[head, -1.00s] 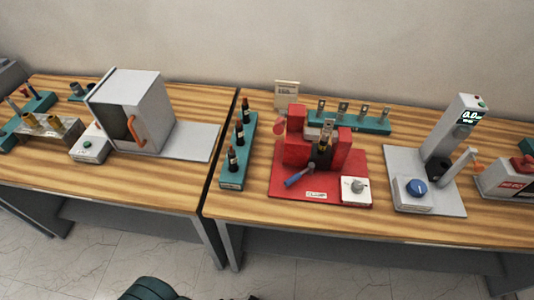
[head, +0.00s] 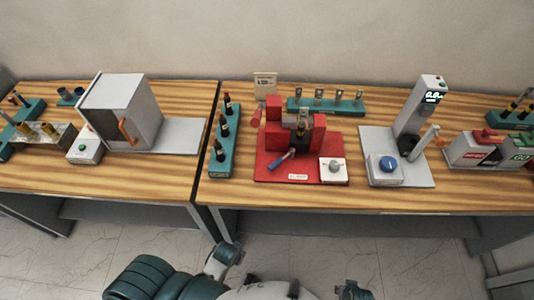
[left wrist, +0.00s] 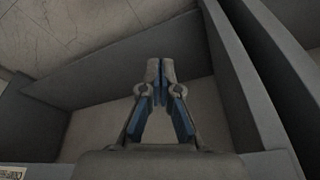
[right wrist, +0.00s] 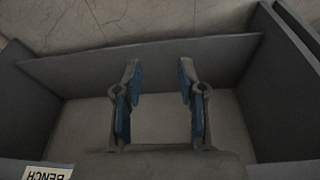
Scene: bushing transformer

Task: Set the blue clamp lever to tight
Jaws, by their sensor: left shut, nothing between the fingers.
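A dark bushing with a brownish body (head: 301,134) stands between the red blocks. My left gripper (left wrist: 160,69) is shut and empty in the left wrist view, its fingertips together. My right gripper (right wrist: 157,70) is open and empty in the right wrist view, its fingers apart. Both are away from the lever, over grey bench structure and floor.
A white box with a grey knob (head: 333,170) sits at the fixture's front right. A teal rack of dark bushings (head: 223,141) stands left of it. A grey meter stand with a blue knob (head: 387,164) is to the right. The table's front strip is mostly clear.

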